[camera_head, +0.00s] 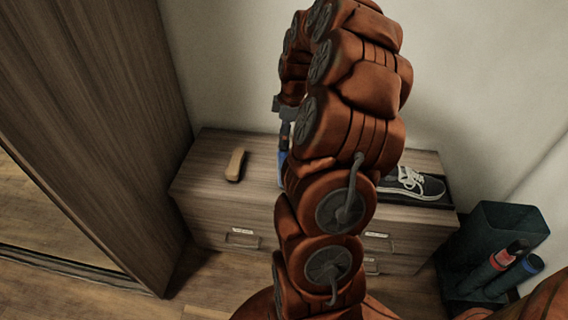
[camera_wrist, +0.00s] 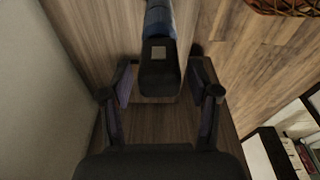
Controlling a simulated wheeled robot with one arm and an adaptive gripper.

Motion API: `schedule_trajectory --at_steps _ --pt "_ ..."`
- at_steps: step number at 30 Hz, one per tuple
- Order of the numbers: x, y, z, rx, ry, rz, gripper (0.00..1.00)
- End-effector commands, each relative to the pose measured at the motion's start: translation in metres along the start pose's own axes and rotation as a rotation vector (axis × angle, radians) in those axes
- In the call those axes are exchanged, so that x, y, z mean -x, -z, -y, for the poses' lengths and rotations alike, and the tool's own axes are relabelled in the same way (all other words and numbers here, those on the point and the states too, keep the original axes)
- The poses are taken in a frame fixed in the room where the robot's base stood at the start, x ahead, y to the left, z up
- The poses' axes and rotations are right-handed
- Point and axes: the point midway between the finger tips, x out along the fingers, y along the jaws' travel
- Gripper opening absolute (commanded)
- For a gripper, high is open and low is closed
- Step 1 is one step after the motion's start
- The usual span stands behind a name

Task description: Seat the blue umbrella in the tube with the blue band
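The blue umbrella (camera_wrist: 160,20) shows in the wrist view with its dark, blocky handle end (camera_wrist: 160,75) nearest me. In the head view only a blue sliver of it (camera_head: 282,158) shows beside my arm, over the cabinet top. My gripper (camera_wrist: 160,84) is open, with one finger on each side of the handle end and a visible gap on both sides. In the head view my arm hides most of the gripper. The tube with the blue band (camera_head: 531,263) is in the dark stand at the lower right, apart from my gripper.
The wooden cabinet (camera_head: 210,205) bears a tan wooden object (camera_head: 236,164) at left and a dark shoe (camera_head: 414,184) at right. The dark stand (camera_head: 508,222) also holds a tube with a red band (camera_head: 500,259). A tall wooden panel (camera_head: 95,120) rises at left.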

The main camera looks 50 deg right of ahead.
Motion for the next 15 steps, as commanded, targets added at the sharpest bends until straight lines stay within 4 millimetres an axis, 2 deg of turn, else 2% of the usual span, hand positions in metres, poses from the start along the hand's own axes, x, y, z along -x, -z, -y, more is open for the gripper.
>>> schedule_trajectory --at_steps 2,15 --pt "0.0000 0.0000 -0.0001 0.000 0.000 0.000 0.49" --pt "0.0000 0.0002 -0.0001 0.001 0.000 0.000 0.03"
